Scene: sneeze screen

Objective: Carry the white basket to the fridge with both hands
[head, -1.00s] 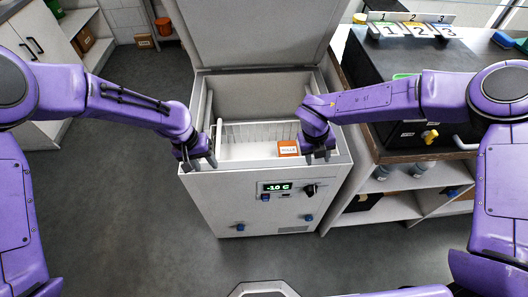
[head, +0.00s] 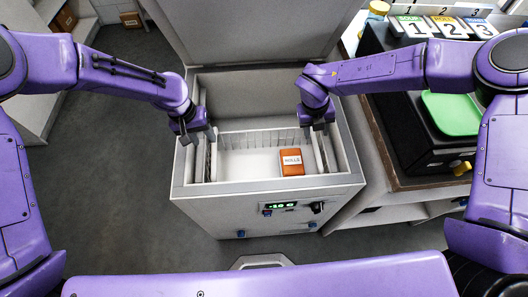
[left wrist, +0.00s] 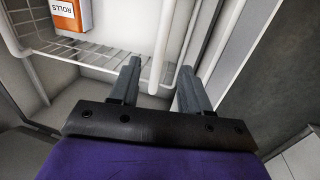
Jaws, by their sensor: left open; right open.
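The white wire basket (head: 258,139) sits inside an open white chest freezer (head: 268,190). An orange box labelled ROLLS (head: 291,162) stands in the basket. My left gripper (head: 197,136) is open at the basket's left side. In the left wrist view its fingers (left wrist: 160,78) are apart, with a white bar (left wrist: 163,45) of the basket between them; whether they touch it I cannot tell. My right gripper (head: 318,121) is open at the basket's right side, near the far right corner. Its fingertips are partly hidden, and its contact with the basket is unclear.
The freezer lid (head: 245,35) stands raised behind. A dark counter (head: 425,150) with a green tray (head: 452,112) and signs numbered 1, 2 and 3 (head: 440,27) is close on the right. The floor (head: 95,170) on the left is clear.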

